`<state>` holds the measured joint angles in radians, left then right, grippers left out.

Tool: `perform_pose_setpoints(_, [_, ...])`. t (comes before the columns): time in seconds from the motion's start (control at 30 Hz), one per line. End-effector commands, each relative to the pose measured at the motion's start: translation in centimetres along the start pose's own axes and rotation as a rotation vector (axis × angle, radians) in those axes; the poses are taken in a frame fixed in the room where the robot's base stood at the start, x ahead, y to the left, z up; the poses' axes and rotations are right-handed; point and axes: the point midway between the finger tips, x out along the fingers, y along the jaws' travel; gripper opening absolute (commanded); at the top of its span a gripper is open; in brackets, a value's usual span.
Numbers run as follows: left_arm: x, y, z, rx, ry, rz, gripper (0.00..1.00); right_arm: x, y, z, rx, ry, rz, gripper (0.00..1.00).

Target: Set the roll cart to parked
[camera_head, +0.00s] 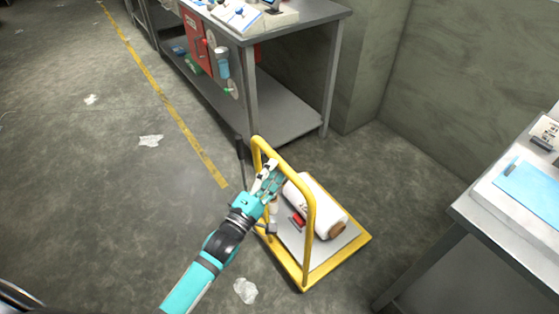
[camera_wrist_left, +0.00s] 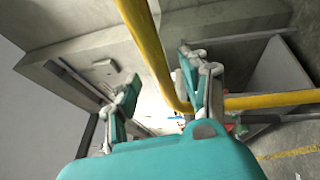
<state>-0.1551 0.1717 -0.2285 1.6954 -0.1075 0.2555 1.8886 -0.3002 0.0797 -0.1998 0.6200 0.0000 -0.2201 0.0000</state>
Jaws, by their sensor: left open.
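The roll cart has a yellow push handle (camera_head: 286,161) and a grey deck with a yellow rim (camera_head: 338,262). A white roll (camera_head: 322,208) lies on the deck, with a small red part (camera_head: 298,219) beside it. A dark upright lever or rod (camera_head: 240,152) stands at the handle's left side; its lower end is hidden behind my arm. My left gripper (camera_head: 270,177) is open at the handle frame. In the left wrist view, the handle's yellow bars (camera_wrist_left: 146,42) run past and between the open fingers (camera_wrist_left: 163,72); contact cannot be told. My right gripper is out of view.
A metal workbench (camera_head: 270,35) with a lower shelf stands behind the cart. Another table (camera_head: 480,215) with a blue sheet (camera_head: 530,190) is at the right. A yellow floor line (camera_head: 155,82) runs along the left. Scraps (camera_head: 151,140) lie on otherwise open floor.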

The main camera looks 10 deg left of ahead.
Motion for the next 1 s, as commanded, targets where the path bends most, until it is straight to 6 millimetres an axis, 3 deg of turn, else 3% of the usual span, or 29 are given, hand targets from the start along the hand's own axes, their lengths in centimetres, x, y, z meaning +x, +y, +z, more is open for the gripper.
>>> perform_pose_setpoints(0.2, [3.0,0.0,0.1,0.000,0.000,0.001,0.46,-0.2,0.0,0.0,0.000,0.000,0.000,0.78])
perform_pose_setpoints(0.6, [3.8,0.0,0.0,0.000,0.000,-0.001,0.46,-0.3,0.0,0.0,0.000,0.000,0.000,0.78])
perform_pose_setpoints(0.97, [3.7,0.0,0.0,0.001,0.000,-0.001,0.00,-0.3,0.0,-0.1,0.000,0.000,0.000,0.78])
perform_pose_setpoints(1.0, [3.7,0.0,0.0,0.001,0.000,0.000,0.00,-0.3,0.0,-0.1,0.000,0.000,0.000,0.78])
